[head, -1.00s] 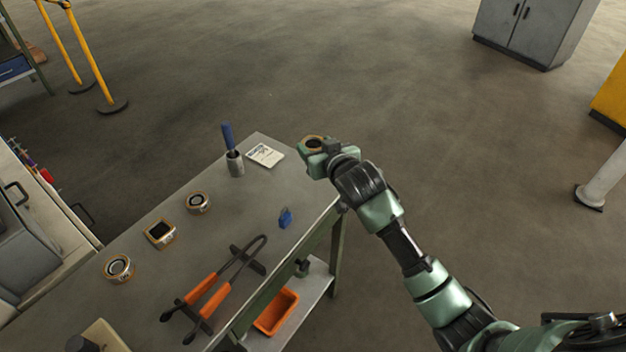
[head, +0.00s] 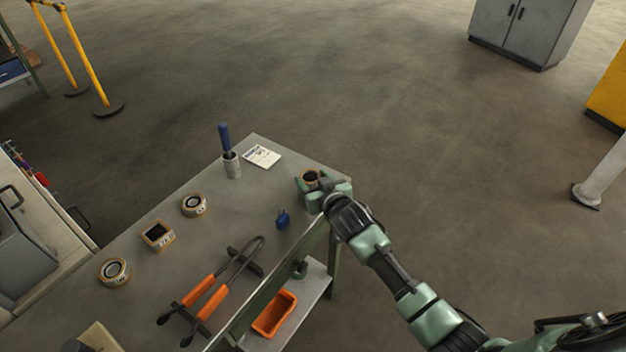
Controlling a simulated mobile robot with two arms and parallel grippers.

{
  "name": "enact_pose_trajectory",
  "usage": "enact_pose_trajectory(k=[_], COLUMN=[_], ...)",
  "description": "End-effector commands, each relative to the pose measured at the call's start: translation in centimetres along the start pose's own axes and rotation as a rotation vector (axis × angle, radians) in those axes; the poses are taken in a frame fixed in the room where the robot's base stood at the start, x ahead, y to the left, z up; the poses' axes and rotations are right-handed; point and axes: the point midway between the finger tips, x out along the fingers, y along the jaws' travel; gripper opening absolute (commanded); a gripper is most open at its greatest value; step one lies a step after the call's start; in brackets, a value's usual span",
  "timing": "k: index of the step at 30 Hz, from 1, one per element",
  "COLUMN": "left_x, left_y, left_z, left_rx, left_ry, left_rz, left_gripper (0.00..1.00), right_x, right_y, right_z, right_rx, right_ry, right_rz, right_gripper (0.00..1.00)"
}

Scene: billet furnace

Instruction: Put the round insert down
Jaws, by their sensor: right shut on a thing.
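The round insert (head: 310,177) is a small ring with a tan rim and a dark hole. My right gripper (head: 311,183) is shut on it, at the right far corner of the grey workbench (head: 215,230). The insert appears over the bench top near its edge; I cannot tell whether it touches the surface. Other inserts stand in a row on the left of the bench: a round one (head: 194,205), a square-holed one (head: 158,236) and another round one (head: 115,271). My left gripper is not in view.
Near the right gripper lie a blue padlock (head: 283,219) and a white card (head: 261,157). A grey cup (head: 232,165) holds a blue-handled tool. Orange-handled tongs (head: 213,291) lie in front. An orange bin (head: 274,314) sits on the lower shelf. Bench top between card and padlock is clear.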

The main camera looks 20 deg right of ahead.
Motion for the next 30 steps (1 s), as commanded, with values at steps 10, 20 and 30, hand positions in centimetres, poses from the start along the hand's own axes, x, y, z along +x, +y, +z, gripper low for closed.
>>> enact_pose_trajectory(k=[10,20,30], left_x=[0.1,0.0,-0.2], left_y=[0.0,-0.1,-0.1], left_z=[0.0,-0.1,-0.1], left_rx=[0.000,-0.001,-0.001], left_ry=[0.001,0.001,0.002], left_rz=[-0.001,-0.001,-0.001], left_gripper=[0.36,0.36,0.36], right_x=[0.1,-0.4,-6.9], right_y=[0.0,0.0,0.0], right_z=[0.2,0.0,0.1], right_rx=[0.000,0.000,0.000], right_ry=[-0.001,0.000,0.000], right_rz=[0.000,0.000,0.000], right_gripper=[0.77,0.77,0.77])
